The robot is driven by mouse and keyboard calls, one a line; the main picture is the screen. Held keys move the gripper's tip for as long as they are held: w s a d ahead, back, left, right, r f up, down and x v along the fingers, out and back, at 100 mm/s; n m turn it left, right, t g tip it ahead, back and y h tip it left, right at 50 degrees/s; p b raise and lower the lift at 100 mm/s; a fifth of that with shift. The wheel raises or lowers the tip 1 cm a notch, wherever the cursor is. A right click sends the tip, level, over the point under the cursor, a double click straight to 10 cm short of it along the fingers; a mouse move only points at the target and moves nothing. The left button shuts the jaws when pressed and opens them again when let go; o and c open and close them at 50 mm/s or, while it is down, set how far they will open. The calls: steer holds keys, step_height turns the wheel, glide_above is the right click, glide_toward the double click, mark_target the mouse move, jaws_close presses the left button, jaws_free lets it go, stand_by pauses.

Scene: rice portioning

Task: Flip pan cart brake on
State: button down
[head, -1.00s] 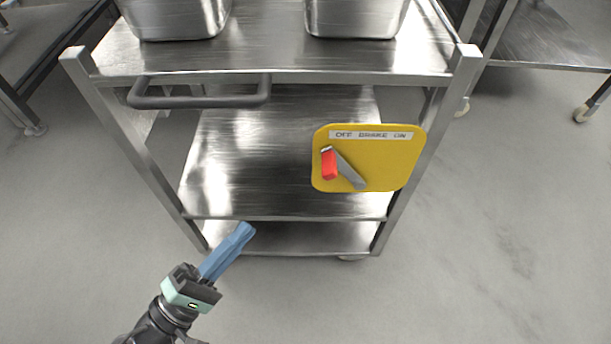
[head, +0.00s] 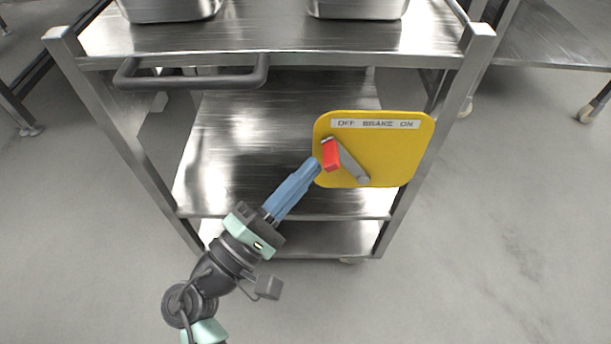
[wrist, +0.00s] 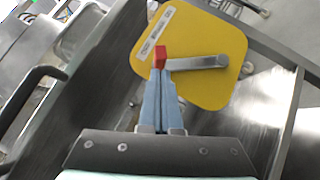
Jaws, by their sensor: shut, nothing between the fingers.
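The pan cart (head: 270,62) is a steel trolley with shelves, seen in the head view. A yellow brake plate (head: 400,160) on its front right is labelled OFF, BRAKE, ON from left to right. The grey brake lever (head: 352,167) pivots low on the plate and leans up and left toward OFF, with a red tip (head: 330,155). My gripper (head: 316,163) has blue fingers, shut and empty, their tips at the left side of the red tip. In the wrist view the fingers (wrist: 160,75) end right at the red tip (wrist: 160,57); whether they touch I cannot tell.
A dark push handle (head: 195,80) sticks out at the cart's upper left. Two steel pans (head: 358,10) stand on the top shelf. Another steel table (head: 560,45) is at the right. The floor in front is clear.

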steer(key=shift+d+r, duration=0.15)
stand_by(0.3)
steer(key=d+r+m+g+y+p, duration=0.4)
steer(key=d+p, duration=0.9)
steer(key=p, duration=1.2)
steer(key=shift+d+m+g+y+p, duration=0.15)
steer(key=shift+m+g+y+p, duration=0.15)
steer(key=shift+m+g+y, duration=1.55)
steer(key=shift+s+d+m+t+h, duration=0.1)
steer(key=shift+m+t+h, duration=0.25)
steer(key=shift+m+t, duration=0.35)
